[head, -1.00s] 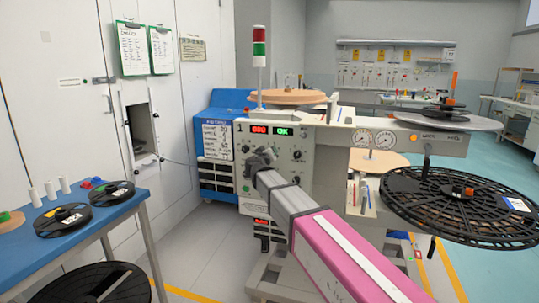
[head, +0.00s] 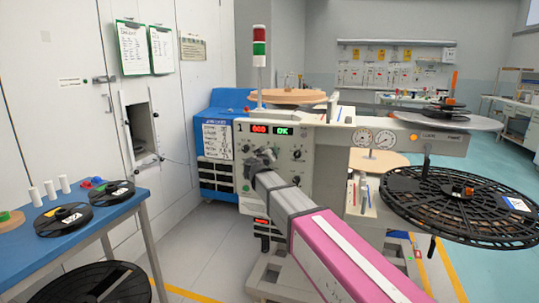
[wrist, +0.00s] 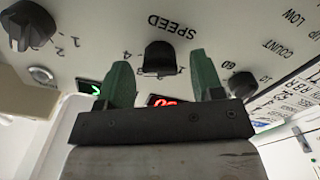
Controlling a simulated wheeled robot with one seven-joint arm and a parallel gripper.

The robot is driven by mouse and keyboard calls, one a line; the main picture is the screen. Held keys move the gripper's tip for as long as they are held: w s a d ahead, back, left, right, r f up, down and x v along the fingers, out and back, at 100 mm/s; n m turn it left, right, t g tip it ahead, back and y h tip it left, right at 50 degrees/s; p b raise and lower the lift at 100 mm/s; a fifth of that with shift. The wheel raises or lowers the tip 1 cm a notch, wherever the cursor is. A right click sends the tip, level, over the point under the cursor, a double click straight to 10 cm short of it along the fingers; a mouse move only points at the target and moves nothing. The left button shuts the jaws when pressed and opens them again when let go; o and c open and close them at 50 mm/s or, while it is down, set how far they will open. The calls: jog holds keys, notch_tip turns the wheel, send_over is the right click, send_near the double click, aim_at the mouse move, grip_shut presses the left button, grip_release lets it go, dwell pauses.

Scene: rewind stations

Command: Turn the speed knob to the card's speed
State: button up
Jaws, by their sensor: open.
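The black speed knob (wrist: 160,57) shows in the wrist view below the upside-down word SPEED on the pale panel. My gripper (wrist: 159,66) is open, with one green finger on each side of the knob. I cannot tell whether the fingers touch it. In the head view my gripper (head: 262,157) is at the panel of the rewind machine (head: 325,150) and hides the speed knob. A white printed card (head: 217,140) is on the blue unit left of the panel. Its writing is too small to read.
Another black knob (wrist: 30,27) and a dark round control (wrist: 242,85) sit near my fingers. A red display (head: 259,129) and a green OK display (head: 284,130) are above my gripper. A large black reel (head: 450,205) is at the right, a blue table (head: 110,212) at the left.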

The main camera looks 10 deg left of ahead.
jog(key=s, duration=0.9)
jog(key=shift+s+a, duration=0.3)
jog(key=shift+a, duration=0.05)
jog(key=w+d+f+m+g+h, duration=0.15)
jog(key=d+f+g, duration=0.25)
jog(key=d+f, duration=0.75)
jog(key=d+f+m+g+h, duration=0.2)
jog(key=d+f+g, duration=0.45)
jog(key=d, duration=0.85)
jog(key=s+d+f+m+g+y, duration=0.2)
jog(key=s+d+f+g+y, duration=0.3)
jog(key=s+d+f, duration=1.1)
notch_tip(320, 180, down, 3)
jog(key=d+g, duration=0.2)
jog(key=shift+d+f, duration=0.15)
jog(key=shift+d, duration=0.2)
jog(key=shift+w+g, duration=0.1)
jog(key=shift+g, duration=0.15)
